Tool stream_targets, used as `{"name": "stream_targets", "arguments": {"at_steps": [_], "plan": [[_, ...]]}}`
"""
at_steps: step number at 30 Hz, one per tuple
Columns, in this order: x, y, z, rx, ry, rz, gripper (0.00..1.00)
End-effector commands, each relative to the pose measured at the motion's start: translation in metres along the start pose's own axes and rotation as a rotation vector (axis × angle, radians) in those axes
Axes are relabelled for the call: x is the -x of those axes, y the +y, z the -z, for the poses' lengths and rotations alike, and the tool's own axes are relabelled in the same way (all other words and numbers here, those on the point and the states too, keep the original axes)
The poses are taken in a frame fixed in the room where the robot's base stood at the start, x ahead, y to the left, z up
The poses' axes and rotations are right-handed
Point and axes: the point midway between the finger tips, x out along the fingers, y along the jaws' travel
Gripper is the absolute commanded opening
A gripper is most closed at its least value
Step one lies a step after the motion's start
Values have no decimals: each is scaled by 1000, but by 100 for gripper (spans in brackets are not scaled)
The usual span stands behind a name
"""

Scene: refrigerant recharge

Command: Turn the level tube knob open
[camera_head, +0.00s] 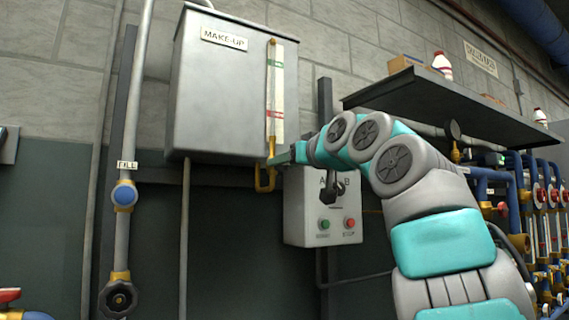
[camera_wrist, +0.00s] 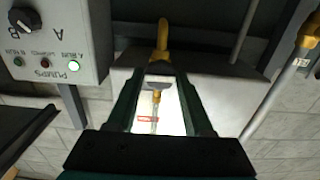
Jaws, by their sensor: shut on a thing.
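The make-up tank (camera_head: 230,85) is a grey metal box on the wall. The level tube (camera_head: 275,85), with green and red marks, runs down its right front edge; it also shows between my fingers in the wrist view (camera_wrist: 155,112). Yellow fittings (camera_head: 265,180) sit at the tube's lower end. My gripper (camera_head: 284,157) reaches this lower end from the right.
The pump control box (camera_head: 322,207) hangs just below and right of my gripper. A dark shelf (camera_head: 440,100) with bottles and boxes is above my arm. The FILL pipe (camera_head: 128,150), with blue and black handles, stands left. Several valves and pipes crowd the right.

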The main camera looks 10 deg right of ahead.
Motion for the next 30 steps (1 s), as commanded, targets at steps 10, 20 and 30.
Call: {"name": "stream_targets", "arguments": {"at_steps": [10, 20, 30], "plan": [[0, 0, 0, 0, -1, 1, 0], [-1, -1, -2, 147, -1, 5, 0], [-1, 0, 0, 343, -2, 4, 0]]}}
